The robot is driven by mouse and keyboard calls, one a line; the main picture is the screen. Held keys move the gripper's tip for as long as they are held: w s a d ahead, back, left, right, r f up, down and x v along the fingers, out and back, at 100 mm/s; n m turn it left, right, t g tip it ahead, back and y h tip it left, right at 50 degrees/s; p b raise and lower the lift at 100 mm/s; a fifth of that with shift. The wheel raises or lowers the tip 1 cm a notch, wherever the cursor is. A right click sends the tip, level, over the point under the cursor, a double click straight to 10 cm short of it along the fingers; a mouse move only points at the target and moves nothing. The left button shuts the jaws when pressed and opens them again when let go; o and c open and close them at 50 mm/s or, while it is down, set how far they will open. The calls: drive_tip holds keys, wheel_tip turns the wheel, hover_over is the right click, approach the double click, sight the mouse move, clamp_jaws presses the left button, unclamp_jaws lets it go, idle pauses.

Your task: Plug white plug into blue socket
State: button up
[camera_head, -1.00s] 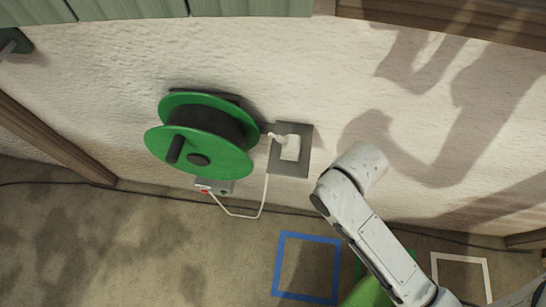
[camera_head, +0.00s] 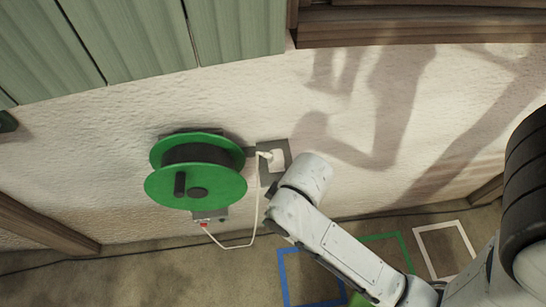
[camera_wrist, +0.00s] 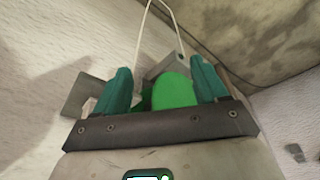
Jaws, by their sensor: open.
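A white plug (camera_head: 277,158) sits at a grey wall plate (camera_head: 267,176), with a white cable (camera_head: 257,205) looping down to a small box (camera_head: 209,216) under the reel. The box has a red spot; a blue socket on it cannot be made out. My gripper (camera_wrist: 162,86) shows in the wrist view with its two teal fingers apart and nothing held between them. Green reel parts and a grey box show beyond the fingers, and the wall plate (camera_wrist: 84,97) shows at left. In the head view my arm's end is just right of the plate and hides the gripper.
A green cable reel (camera_head: 197,187) with a dark handle juts from the wall left of the plate. Blue (camera_head: 283,275), green and white (camera_head: 446,250) outlined squares lie on the floor. Green shutters (camera_head: 170,35) and a wooden beam are above.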

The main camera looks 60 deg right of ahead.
drive_tip(key=w+d+r+n+t+p, duration=0.1)
drive_tip(key=w+d+r+p, duration=0.1)
drive_tip(key=w+r+p, duration=0.4)
drive_tip(key=n+y+b, duration=0.2)
drive_tip(key=n, duration=0.4)
approach(282, 154)
drive_tip(key=f, duration=0.1)
drive_tip(key=w+a+f, duration=0.1)
drive_tip(key=f, duration=0.1)
drive_tip(key=w+a+f, duration=0.1)
drive_tip(key=shift+f, duration=0.2)
drive_tip(key=shift+s+d+r+n+y, duration=0.15)
drive_tip(key=shift+d+n+y, duration=0.15)
drive_tip(key=shift+d+y, duration=0.35)
drive_tip(key=shift+d, duration=0.1)
drive_tip(key=shift+w+a+f+g, duration=0.15)
drive_tip(key=shift+w+f, duration=0.05)
drive_tip(key=shift+f, duration=0.35)
drive_tip(key=shift+w+a+f+g, duration=0.1)
drive_tip(key=shift+w+f+g, duration=0.05)
drive_tip(key=shift+f, duration=0.4)
drive_tip(key=shift+f, duration=0.1)
drive_tip(key=x, duration=0.5)
drive_tip(key=shift+w+d, duration=0.1)
